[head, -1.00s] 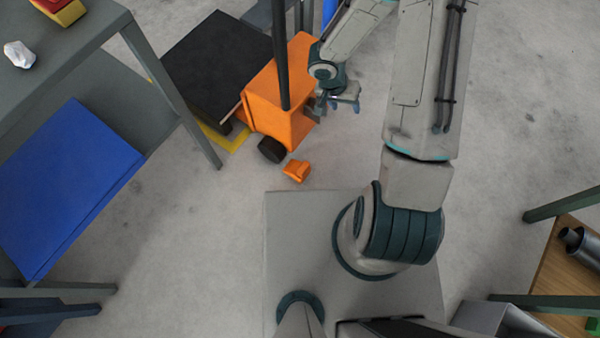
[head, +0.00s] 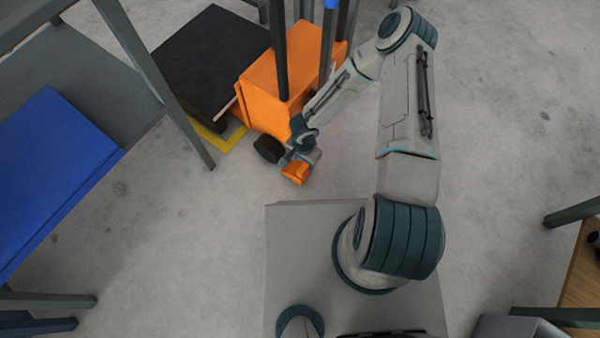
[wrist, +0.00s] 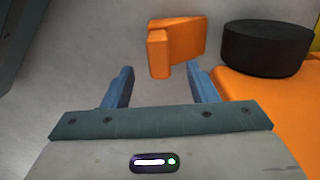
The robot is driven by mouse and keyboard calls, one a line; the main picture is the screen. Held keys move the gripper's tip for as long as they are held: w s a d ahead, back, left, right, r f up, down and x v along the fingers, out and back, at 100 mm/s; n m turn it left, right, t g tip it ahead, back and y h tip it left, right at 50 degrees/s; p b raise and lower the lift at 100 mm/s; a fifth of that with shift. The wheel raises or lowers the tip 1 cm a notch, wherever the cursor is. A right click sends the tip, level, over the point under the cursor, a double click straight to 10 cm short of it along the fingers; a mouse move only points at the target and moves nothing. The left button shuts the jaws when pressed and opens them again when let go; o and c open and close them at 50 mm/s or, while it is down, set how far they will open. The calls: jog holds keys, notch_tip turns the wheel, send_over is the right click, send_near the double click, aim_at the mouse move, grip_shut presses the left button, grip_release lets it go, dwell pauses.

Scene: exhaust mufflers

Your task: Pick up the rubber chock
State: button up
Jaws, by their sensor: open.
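The rubber chock is a small orange wedge-like piece (head: 296,172) on the grey floor, just in front of the orange cart. In the wrist view the chock (wrist: 176,46) lies beyond the fingertips, mostly between their lines and a little toward the right finger. My gripper (wrist: 160,82) is open, with two blue fingers spread and nothing between them. In the head view my gripper (head: 300,158) is right over the chock's far side and hides part of it. I cannot tell whether a finger touches the chock.
The orange cart (head: 262,88) with a black wheel (head: 268,149) stands close beside the gripper. A black platform (head: 205,65) sits behind it over a yellow edge. A grey rack with a blue panel (head: 55,170) is at left.

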aim_at(304, 166)
notch_tip(304, 166, down, 8)
jog(key=b, duration=0.3)
jog(key=shift+w+d+r, duration=0.1)
jog(key=shift+d+r, duration=0.05)
jog(key=shift+r, duration=0.1)
grip_shut()
